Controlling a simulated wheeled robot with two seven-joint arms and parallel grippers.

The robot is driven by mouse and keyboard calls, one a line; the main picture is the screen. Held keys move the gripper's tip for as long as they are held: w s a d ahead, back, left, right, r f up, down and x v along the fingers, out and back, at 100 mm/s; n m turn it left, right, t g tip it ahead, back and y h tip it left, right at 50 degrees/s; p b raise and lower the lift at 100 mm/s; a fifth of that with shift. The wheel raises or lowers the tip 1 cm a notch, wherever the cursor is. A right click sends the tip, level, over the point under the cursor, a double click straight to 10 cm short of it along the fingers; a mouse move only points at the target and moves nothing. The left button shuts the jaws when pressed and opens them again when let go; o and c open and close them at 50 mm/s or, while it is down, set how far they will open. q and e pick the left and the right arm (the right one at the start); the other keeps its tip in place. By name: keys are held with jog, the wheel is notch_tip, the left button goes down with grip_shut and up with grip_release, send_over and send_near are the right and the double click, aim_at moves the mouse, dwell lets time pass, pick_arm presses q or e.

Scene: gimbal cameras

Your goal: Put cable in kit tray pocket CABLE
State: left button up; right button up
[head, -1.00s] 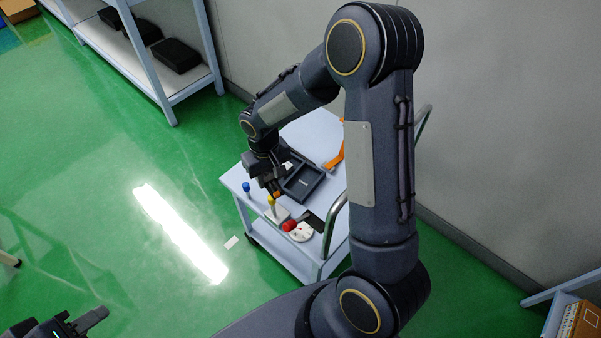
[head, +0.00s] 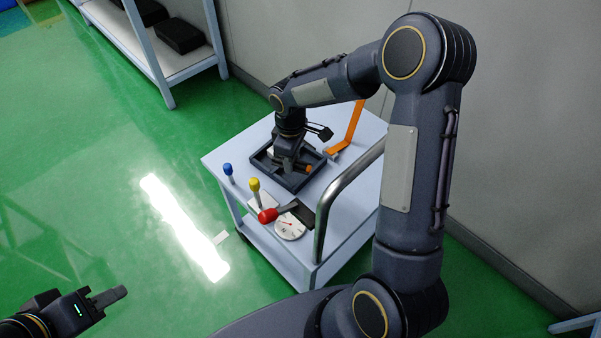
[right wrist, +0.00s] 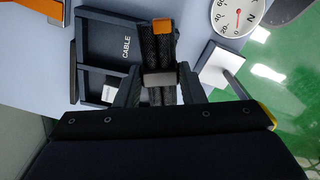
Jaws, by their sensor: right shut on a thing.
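The dark kit tray (head: 311,179) lies on a cart. In the right wrist view its pocket CABLE (right wrist: 100,42) is bare, with the white label showing. My right gripper (head: 290,164) is over the tray. In the right wrist view the right gripper (right wrist: 158,90) is shut on the cable (right wrist: 157,48), a dark braided bundle with a grey band and an orange end. The cable shows beside the label, over the tray's side; its height above the tray is unclear. My left gripper (head: 108,298) is at the lower left, away from the cart; its jaw gap is unclear.
On the cart (head: 225,155) stand a blue-topped peg (head: 228,169), a yellow-topped peg (head: 254,186), a red-ended tool (head: 268,215) and a white dial (head: 290,226). An orange bracket (head: 350,128) is behind the tray. A metal handle (head: 328,205) rises at the cart's near side.

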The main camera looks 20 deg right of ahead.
jog(key=w+d+r+n+b, duration=0.1)
jog(key=w+d+n+b, duration=0.25)
jog(key=n, duration=0.95)
jog(key=f, duration=0.6)
jog(key=f+b, duration=0.1)
jog(key=f, duration=0.2)
jog(key=shift+w+d+f, duration=0.2)
jog(key=shift+w, duration=0.1)
jog(key=shift+f, duration=0.15)
jog(key=o, duration=0.7)
jog(key=shift+o, duration=0.2)
notch_tip(320, 180, up, 12)
jog(key=p, duration=0.1)
jog(key=shift+p, duration=0.4)
